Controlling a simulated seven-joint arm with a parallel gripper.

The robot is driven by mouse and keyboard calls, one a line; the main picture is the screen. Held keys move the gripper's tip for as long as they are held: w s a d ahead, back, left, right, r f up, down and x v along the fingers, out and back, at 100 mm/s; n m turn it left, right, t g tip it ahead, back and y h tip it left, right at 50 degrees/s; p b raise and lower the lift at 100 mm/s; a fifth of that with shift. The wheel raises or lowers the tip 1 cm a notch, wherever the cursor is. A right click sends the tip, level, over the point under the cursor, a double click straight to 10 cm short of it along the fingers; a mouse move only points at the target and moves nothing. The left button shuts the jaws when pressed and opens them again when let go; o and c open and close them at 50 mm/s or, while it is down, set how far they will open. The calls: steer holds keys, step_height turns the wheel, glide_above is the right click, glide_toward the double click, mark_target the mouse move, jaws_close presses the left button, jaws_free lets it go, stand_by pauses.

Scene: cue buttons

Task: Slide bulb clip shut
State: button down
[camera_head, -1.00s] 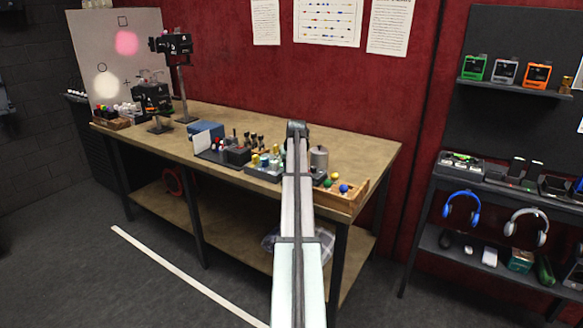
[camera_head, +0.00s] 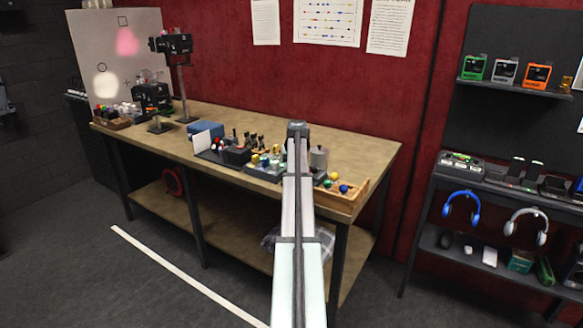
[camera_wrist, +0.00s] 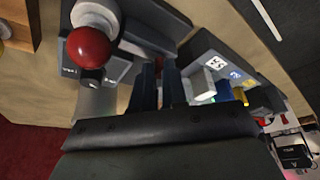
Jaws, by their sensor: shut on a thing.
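In the wrist view, a red bulb (camera_wrist: 88,48) with a white collar sits at the upper left, above a grey block with small lettering (camera_wrist: 75,72). My gripper (camera_wrist: 160,68) has its two dark fingers close together, to the right of the bulb. It is shut on a small dark grey part at the fingertips, among grey fixtures. The part is mostly hidden, and I cannot tell for sure that it is the bulb clip. In the head view my arm hides the gripper and the spot where it works on the bench.
The wooden bench (camera_head: 365,152) carries small fixtures, a blue box (camera_head: 206,130), a metal canister (camera_head: 319,158) and a wooden tray of coloured knobs (camera_head: 345,203). A light grey block with a white label (camera_wrist: 214,64) stands right of my fingers. The bench's back right is clear.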

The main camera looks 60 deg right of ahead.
steer(key=shift+s, duration=0.9)
steer(key=c, duration=1.1)
jaws_free()
steer(key=shift+c, duration=0.2)
steer(key=v, duration=1.3)
steer(key=shift+r, duration=0.35)
steer(key=shift+s+a, duration=0.1)
